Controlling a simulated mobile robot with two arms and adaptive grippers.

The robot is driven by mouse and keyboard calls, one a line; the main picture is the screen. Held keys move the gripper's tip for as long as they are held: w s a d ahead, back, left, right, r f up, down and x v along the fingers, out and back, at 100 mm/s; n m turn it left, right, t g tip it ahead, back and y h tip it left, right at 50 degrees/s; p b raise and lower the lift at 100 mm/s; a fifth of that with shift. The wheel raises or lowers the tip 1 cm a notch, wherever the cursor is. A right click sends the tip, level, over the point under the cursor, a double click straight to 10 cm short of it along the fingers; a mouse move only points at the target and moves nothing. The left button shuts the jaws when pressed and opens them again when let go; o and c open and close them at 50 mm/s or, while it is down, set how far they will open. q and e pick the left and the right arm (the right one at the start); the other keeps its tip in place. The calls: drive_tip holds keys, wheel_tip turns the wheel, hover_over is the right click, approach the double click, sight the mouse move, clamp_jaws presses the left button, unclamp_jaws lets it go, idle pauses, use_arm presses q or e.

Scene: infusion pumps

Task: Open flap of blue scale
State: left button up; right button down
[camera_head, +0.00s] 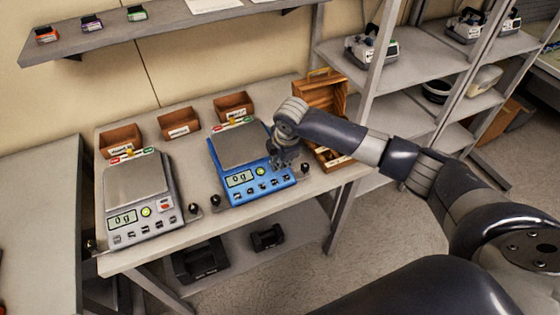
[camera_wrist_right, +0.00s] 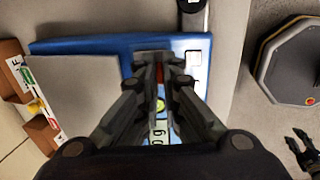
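The blue scale (camera_head: 228,184) stands on the table, with a grey weighing plate (camera_head: 240,146), a lit display reading 0 g (camera_head: 239,179) and a row of buttons along its front. My right gripper (camera_head: 279,165) points down over the scale's right side. In the right wrist view, the gripper (camera_wrist_right: 163,62) is open with a narrow gap between its fingers. A small red part (camera_wrist_right: 160,73) of the scale shows in that gap; contact cannot be told. The fingers hide part of the scale's control panel.
A grey scale (camera_head: 138,180) stands to the left. Small wooden boxes (camera_head: 180,123) line the table's back, and a wooden crate (camera_head: 322,92) stands behind my right gripper. Metal shelves (camera_head: 420,58) with devices are at the right. Dark knobs (camera_head: 215,200) sit near the front edge.

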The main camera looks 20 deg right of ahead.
drive_tip(key=shift+r, duration=0.1)
drive_tip(key=shift+w+a+r+g+p, duration=0.1)
drive_tip(key=shift+w+r+g+p, duration=0.05)
drive_tip(key=shift+g+p, duration=0.35)
drive_tip(key=shift+w+r+g, duration=0.1)
drive_tip(key=shift+w+g, duration=0.1)
drive_tip(key=shift+g, duration=0.4)
drive_tip(key=shift+w+g+b, duration=0.25)
drive_tip(key=shift+g+b, duration=0.55)
drive_tip(key=shift+w+g+b, duration=0.15)
drive_tip(key=shift+g+b, duration=0.25)
drive_tip(key=shift+b, duration=0.4)
drive_tip(key=g+b, duration=0.1)
drive_tip(key=b, duration=0.5)
drive_tip(key=shift+w+r+g, duration=0.15)
drive_tip(key=shift+w+g, duration=0.1)
drive_tip(key=shift+g, duration=0.15)
drive_tip(key=shift+w+r+g+b, duration=0.15)
drive_tip(key=shift+r+g+b, duration=0.15)
drive_tip(key=shift+b, duration=1.2)
